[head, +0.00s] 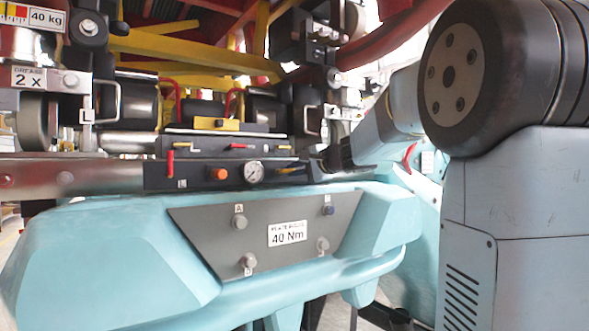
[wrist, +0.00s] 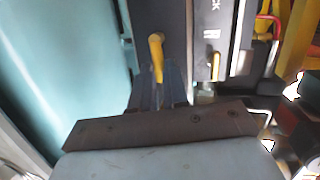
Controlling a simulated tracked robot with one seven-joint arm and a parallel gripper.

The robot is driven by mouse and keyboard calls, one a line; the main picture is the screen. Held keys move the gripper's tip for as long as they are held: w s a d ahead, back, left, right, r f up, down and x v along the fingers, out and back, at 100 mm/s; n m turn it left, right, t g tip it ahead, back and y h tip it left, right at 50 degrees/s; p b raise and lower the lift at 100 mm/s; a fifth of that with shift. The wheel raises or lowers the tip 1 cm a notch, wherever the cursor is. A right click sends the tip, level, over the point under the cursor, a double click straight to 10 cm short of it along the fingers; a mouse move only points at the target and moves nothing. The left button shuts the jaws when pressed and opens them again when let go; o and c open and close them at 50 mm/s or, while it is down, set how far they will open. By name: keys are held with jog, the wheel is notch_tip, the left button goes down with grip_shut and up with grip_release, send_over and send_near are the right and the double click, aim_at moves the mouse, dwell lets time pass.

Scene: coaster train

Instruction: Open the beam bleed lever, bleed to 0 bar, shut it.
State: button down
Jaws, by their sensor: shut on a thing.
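The lower dark panel (head: 200,182) carries a round white gauge (head: 254,172); its reading is too small to tell. Right of the gauge is a yellow lever (head: 289,170), lying nearly level. In the wrist view this lever (wrist: 156,52) runs from its pivot down between my fingers. My gripper (head: 308,166) is at the right end of the panel and is shut on this lever's end. In the wrist view my gripper's fingers (wrist: 158,92) hide part of the grip. No label is legible beside the lever.
An upper panel holds a red lever (head: 237,146) and a second yellow lever (head: 281,148) close above my gripper. An orange button (head: 219,173) and a red-handled lever (head: 171,160) sit further left. The teal body (head: 110,240) with a "40 Nm" plate (head: 288,234) lies below.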

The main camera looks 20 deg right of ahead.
jog(key=shift+d+f+m, duration=0.2)
jog(key=shift+f+m, duration=0.15)
jog(key=shift+m, duration=0.05)
jog(key=c, duration=1.1)
grip_release()
jog(key=shift+r, duration=0.1)
jog(key=shift+s+d+r, duration=0.15)
jog(key=shift+s+d, duration=0.1)
jog(key=shift+s, duration=0.2)
jog(key=v, duration=1.2)
jog(key=shift+s+d, duration=0.25)
jog(key=shift+s, duration=0.1)
jog(key=shift+f, duration=0.2)
